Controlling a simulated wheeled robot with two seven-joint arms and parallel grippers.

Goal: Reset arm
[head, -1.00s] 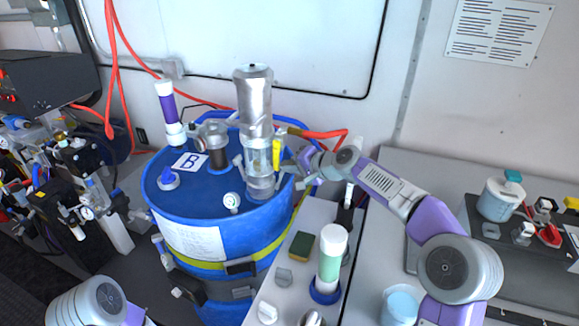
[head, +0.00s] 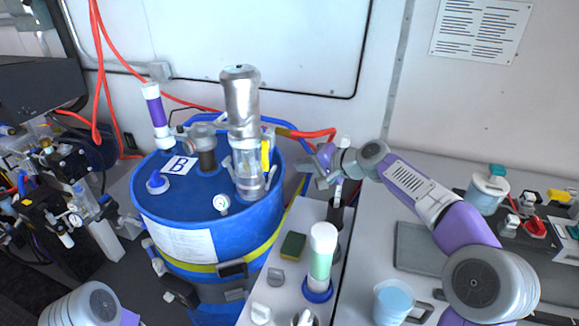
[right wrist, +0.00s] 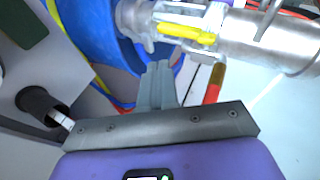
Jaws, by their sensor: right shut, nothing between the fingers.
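My right gripper (head: 318,173) is to the right of the blue drum, just past its rim and clear of the silver pump. In the right wrist view its fingers (right wrist: 158,88) are together with nothing between them. The purple-and-grey right arm reaches in from the lower right. My left arm shows only as a rounded grey link at the lower left; its gripper is out of view. The blue drum (head: 215,240) carries a label B and the upright silver pump (head: 241,105) with a yellow part (head: 266,155), also seen in the right wrist view (right wrist: 188,33).
A narrow light stand (head: 262,290) holds a green-and-white bottle (head: 321,255) and a sponge (head: 292,246). A grey counter on the right bears a pitcher (head: 394,302) and a lidded jar (head: 488,190). Red hoses (head: 96,60) hang at the left. Black equipment stands at far left.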

